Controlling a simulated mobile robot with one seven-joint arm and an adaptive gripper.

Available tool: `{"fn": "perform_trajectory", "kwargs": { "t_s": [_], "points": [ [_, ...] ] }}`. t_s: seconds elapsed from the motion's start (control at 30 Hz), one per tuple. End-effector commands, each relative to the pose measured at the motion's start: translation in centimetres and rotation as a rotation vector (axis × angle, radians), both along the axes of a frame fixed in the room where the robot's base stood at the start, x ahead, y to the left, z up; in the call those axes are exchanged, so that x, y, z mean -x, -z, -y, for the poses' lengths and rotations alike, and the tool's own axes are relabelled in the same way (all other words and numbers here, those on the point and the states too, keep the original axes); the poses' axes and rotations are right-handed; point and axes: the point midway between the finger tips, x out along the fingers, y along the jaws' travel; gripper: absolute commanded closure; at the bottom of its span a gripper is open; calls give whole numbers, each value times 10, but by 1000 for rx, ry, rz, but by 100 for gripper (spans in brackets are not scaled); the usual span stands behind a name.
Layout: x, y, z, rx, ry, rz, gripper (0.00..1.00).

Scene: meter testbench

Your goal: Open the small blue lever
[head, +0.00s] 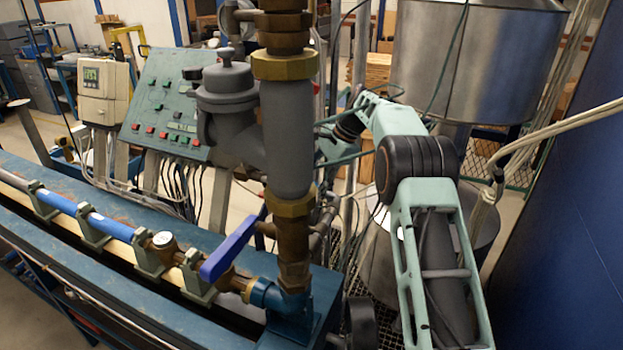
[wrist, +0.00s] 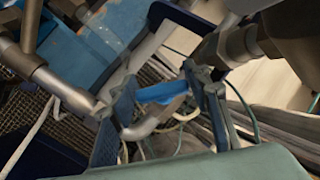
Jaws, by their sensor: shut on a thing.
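In the wrist view, the small blue lever (wrist: 161,92) is a short bright blue bar running across the space between my fingers. My gripper (wrist: 163,88) is shut on it, with one dark finger at each end of the visible blue part. Pipework behind and around the lever is partly covered by the fingers. In the head view, my arm reaches in from the right and bends behind the thick upright pipe. My fingers and their grip on the lever are hidden there.
A larger blue lever (head: 229,244) sticks out from the pipe joint at the front. The grey upright pipe (head: 287,140) with brass fittings stands close to my arm. A green control panel (head: 170,105) is behind, and a steel tank (head: 475,60) is at the back right.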

Motion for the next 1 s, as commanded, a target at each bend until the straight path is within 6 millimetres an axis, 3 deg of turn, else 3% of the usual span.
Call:
{"fn": "perform_trajectory", "kwargs": {
  "t_s": [1.0],
  "points": [
    [1,2,1,78,-141,-33,80]
  ]
}}
